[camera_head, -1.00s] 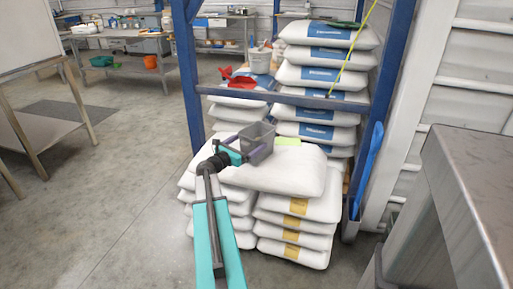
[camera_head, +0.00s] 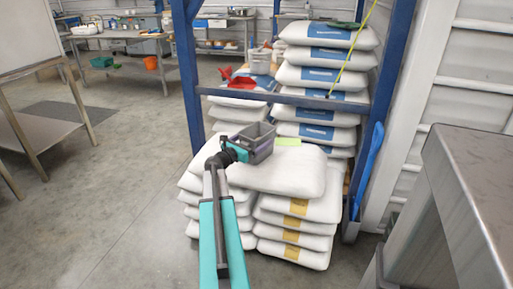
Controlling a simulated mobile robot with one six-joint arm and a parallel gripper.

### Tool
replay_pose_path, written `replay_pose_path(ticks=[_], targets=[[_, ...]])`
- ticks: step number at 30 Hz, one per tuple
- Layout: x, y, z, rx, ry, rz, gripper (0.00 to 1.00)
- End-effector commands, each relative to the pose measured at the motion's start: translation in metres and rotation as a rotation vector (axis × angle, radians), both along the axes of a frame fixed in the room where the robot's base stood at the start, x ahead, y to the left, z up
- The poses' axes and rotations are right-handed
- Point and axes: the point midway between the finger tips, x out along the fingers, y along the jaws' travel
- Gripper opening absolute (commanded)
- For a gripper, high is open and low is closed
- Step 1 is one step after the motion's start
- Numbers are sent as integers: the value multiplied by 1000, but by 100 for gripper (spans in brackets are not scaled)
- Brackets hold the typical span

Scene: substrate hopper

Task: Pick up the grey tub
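The grey tub (camera_head: 262,148) is above the stack of white sacks at the end of my arm, tilted, with its open top showing. My gripper (camera_head: 243,146) is at the tub's left end, with a purple finger along the tub's rim. It appears shut on the tub; the other finger and the exact contact are hidden. I cannot clearly tell a gap between the tub and the sack beneath.
White sacks (camera_head: 291,176) are stacked in front of a blue-framed rack (camera_head: 190,80). A yellow-green sheet (camera_head: 288,142) lies behind the tub. A grey metal surface (camera_head: 470,190) stands close at right.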

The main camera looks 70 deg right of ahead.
Motion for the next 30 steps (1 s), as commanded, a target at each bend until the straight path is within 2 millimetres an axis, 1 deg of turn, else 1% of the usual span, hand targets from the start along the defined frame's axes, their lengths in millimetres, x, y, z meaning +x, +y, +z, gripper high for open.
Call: replay_pose_path(ticks=[1,8,9,11,22,26,30], targets=[[0,0,0,0,0,0,88],[0,0,0,0,0,0,49],[0,0,0,0,0,0,43],[0,0,0,0,0,0,33],[0,0,5,-3,1,0,33],[0,0,13,-4,1,0,33],[0,0,28,-4,0,0,33]])
